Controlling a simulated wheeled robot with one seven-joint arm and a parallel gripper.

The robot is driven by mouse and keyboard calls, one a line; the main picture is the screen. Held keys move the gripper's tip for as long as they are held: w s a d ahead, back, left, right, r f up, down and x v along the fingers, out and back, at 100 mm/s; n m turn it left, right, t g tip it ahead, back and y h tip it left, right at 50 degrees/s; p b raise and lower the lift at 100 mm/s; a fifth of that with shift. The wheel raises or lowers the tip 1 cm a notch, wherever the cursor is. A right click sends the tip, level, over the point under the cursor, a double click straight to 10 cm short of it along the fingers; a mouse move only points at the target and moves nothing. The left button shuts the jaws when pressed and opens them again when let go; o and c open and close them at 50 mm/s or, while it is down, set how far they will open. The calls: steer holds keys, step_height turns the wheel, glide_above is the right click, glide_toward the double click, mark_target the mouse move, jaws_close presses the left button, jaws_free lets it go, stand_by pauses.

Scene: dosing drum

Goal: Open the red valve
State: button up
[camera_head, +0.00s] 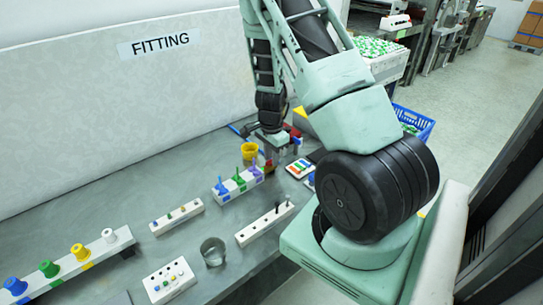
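My gripper (274,150) points down over the far part of the grey bench, seen in the head view. It is small and partly covered by my own arm, so I cannot tell whether its fingers are open or shut. A small red piece (268,164) shows just below the gripper, at the far end of a white block with pegs. Another red patch (295,132) shows just right of the gripper, partly hidden. I cannot tell whether either is the red valve, or whether the gripper touches one.
A yellow cup (249,151) stands left of the gripper. White peg blocks (240,185), a metal cup (213,252) and a button box (169,281) stand nearer. A rail with coloured knobs (80,257) is at the left. The wall bounds the bench behind.

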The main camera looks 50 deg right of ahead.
steer(key=shift+r, duration=0.1)
step_height(320, 180, up, 17)
stand_by(0.6)
stand_by(0.5)
steer(key=a+r+n+y, duration=0.25)
steer(key=a+n, duration=1.05)
steer(key=a, duration=1.3)
steer(key=s+a+r+n+h, duration=0.2)
steer(key=s+a+n, duration=1.3)
steer(key=s, duration=0.2)
steer(key=shift+s+a+r+n, duration=0.15)
steer(key=shift+a+r+n, duration=0.05)
steer(key=shift+a+n, duration=0.1)
